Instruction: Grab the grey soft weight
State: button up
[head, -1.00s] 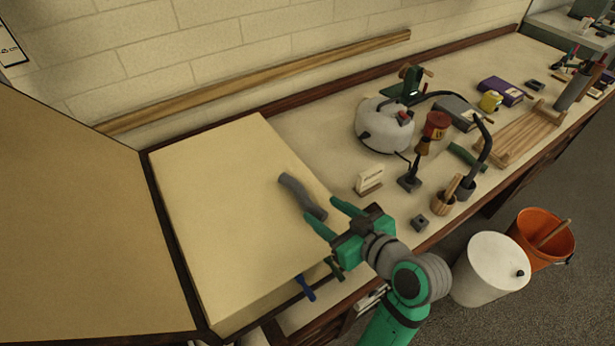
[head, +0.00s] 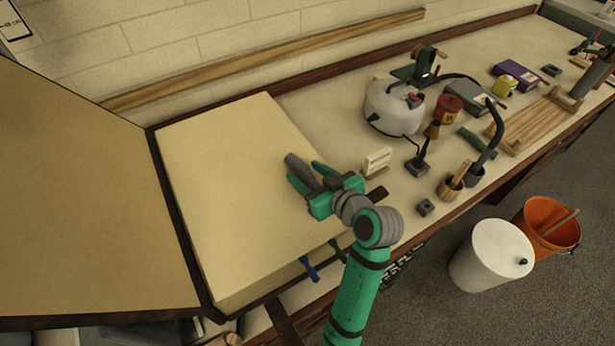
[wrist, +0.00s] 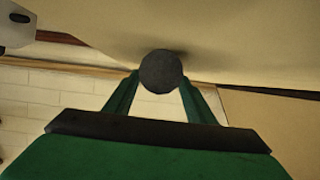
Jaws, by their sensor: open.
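The grey soft weight (head: 299,165) is a dark grey rounded roll lying on the cream padded board (head: 225,185). In the head view its near part is hidden by my gripper (head: 306,176). In the wrist view the weight (wrist: 161,70) shows end-on as a dark round shape between the tips of my green fingers. My gripper is open, with one finger on each side of the weight. I cannot tell whether either finger touches it.
A white kettle-like pot (head: 392,107), a small card on a stand (head: 377,162) and a lamp-like black stand (head: 418,165) are right of the board. Blue and dark handles (head: 309,268) hang at the board's front edge. A white bin (head: 490,255) and orange bucket (head: 547,226) stand on the floor.

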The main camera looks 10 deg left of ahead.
jog(key=shift+w+a+f, duration=0.1)
jog(key=shift+w+a, duration=0.1)
grip_shut()
